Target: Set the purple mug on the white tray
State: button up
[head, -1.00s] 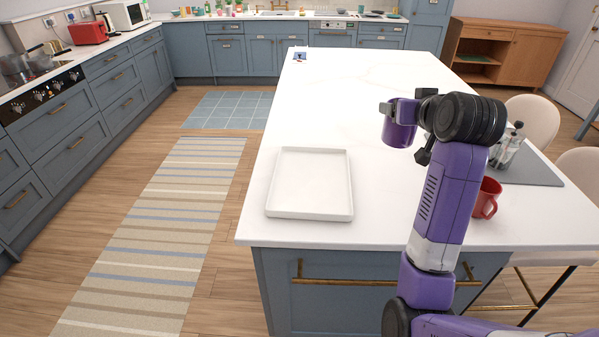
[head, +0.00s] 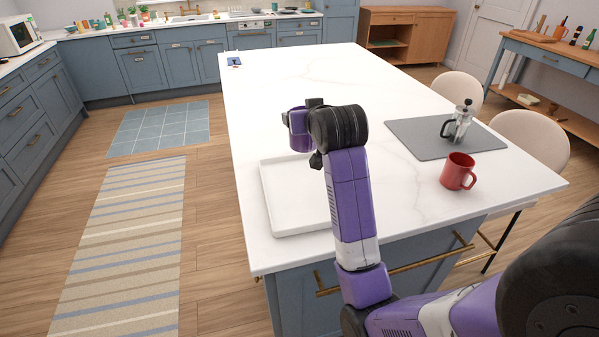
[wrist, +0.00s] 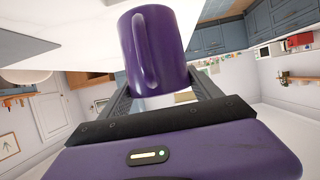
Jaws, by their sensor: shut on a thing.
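The purple mug (head: 299,132) is held in my gripper (head: 303,128), above the far part of the white tray in the head view. The mug also fills the upper middle of the wrist view (wrist: 158,50), with its handle facing the camera. My gripper's fingers (wrist: 165,95) are shut on it; the contact is partly hidden behind the mug. The white tray (head: 285,229) lies flat on the island worktop near its left front edge. No object shows on its visible part, and my arm hides its right side.
A red mug (head: 458,171) stands on the worktop to the right of my arm. Behind it, a grey mat (head: 415,141) bears a glass and metal coffee press (head: 458,124). The far middle of the white worktop (head: 310,75) is clear.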

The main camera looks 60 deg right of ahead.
notch_tip(320, 180, down, 16)
jog(key=shift+r, duration=0.25)
dwell(0.4)
jog(key=shift+f, duration=0.2)
jog(key=o, duration=1.9)
